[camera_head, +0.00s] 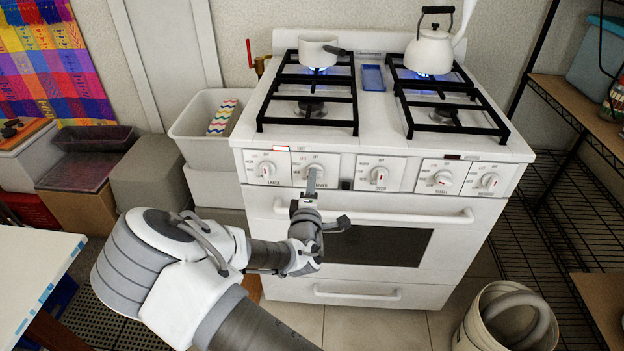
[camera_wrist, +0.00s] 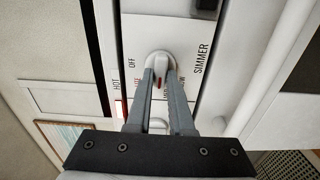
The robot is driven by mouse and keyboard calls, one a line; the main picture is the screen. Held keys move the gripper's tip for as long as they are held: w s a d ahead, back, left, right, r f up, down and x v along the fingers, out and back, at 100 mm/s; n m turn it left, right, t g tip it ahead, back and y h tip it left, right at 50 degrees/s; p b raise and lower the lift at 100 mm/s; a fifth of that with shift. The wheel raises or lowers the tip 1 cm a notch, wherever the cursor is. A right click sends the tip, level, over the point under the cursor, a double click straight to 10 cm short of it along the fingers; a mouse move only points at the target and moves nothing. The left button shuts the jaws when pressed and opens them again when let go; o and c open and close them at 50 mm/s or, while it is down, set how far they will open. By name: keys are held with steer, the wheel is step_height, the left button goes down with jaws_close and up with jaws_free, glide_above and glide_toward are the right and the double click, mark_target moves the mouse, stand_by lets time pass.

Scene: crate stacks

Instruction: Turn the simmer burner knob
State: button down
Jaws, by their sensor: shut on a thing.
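The white stove (camera_head: 360,265) faces me with a row of knobs on its front panel. The simmer knob (camera_head: 316,168) is second from the left and partly hidden by my gripper (camera_head: 313,181). In the wrist view, the white simmer knob (camera_wrist: 159,62) sits beside the printed words OFF and SIMMER, with a red mark on it. My gripper (camera_wrist: 161,80) has its two grey fingers on either side of the knob, shut on it. The knob's exact setting is hard to read.
Blue flames show under the pot (camera_head: 318,50) and the kettle (camera_head: 430,50) at the back. The oven handle (camera_head: 400,215) sticks out below the knobs. Bins (camera_head: 205,125) stand left of the stove; a white bucket (camera_head: 475,325) and a wire shelf (camera_head: 565,235) are at right.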

steer(key=shift+f+n, duration=0.1)
steer(key=shift+n, duration=1.8)
steer(key=c, duration=0.8)
jaws_free()
steer(key=shift+s, duration=0.1)
steer(key=s+p, duration=0.1)
steer(key=s, duration=1.6)
steer(key=shift+s+a+p, duration=0.15)
steer(key=shift+a+p, duration=0.1)
steer(key=shift+p, duration=0.15)
